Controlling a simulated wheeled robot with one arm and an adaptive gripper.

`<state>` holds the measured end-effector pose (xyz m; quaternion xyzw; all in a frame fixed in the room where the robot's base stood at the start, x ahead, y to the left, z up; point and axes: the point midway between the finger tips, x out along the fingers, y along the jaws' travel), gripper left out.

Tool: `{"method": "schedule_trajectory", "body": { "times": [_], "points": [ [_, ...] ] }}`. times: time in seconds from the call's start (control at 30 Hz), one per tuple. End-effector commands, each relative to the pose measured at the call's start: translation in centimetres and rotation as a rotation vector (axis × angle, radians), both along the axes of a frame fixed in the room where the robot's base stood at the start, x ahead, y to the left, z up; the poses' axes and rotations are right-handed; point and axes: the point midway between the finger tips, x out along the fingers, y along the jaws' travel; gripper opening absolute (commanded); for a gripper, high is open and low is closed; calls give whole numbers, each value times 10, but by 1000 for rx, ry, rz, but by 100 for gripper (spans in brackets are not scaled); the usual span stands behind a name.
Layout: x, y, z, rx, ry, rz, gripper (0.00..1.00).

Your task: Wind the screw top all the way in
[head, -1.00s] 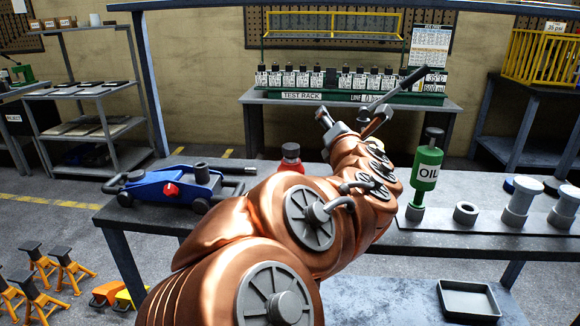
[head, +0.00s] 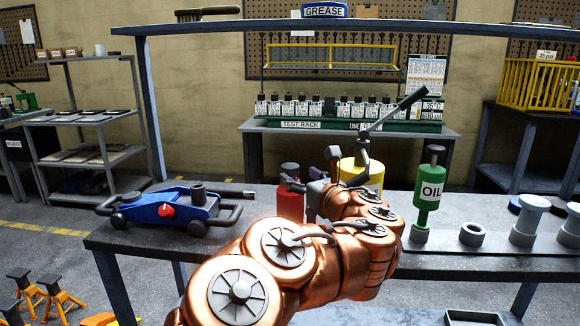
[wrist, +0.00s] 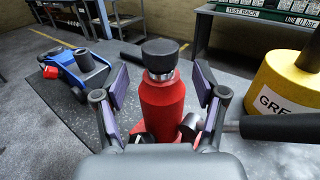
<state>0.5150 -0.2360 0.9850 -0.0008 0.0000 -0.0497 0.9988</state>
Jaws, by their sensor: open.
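A red bottle-shaped jack (wrist: 162,105) stands upright in the middle of the wrist view. A wide black screw top (wrist: 160,53) sits on its bright metal neck, with some of the neck showing below the top. My gripper (wrist: 160,88) is open, with one finger on each side of the red body, below the black top. A gap shows beside each finger. In the head view the red jack (head: 290,200) stands on the bench behind my gripper (head: 312,172), which partly hides it.
A blue trolley jack (head: 180,207) lies to the left on the bench (head: 130,240). A yellow grease container (head: 372,178) with a lever stands close on the right. A green oil can (head: 429,190) and several grey metal parts are farther right.

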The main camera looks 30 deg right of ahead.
Motion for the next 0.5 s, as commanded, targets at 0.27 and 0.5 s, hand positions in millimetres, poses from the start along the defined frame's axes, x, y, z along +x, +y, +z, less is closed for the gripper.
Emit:
{"method": "schedule_trajectory", "body": {
  "times": [0.27,0.5],
  "points": [
    [24,-2,3,3,3,0,71],
    [45,-4,0,2,0,1,71]
  ]
}}
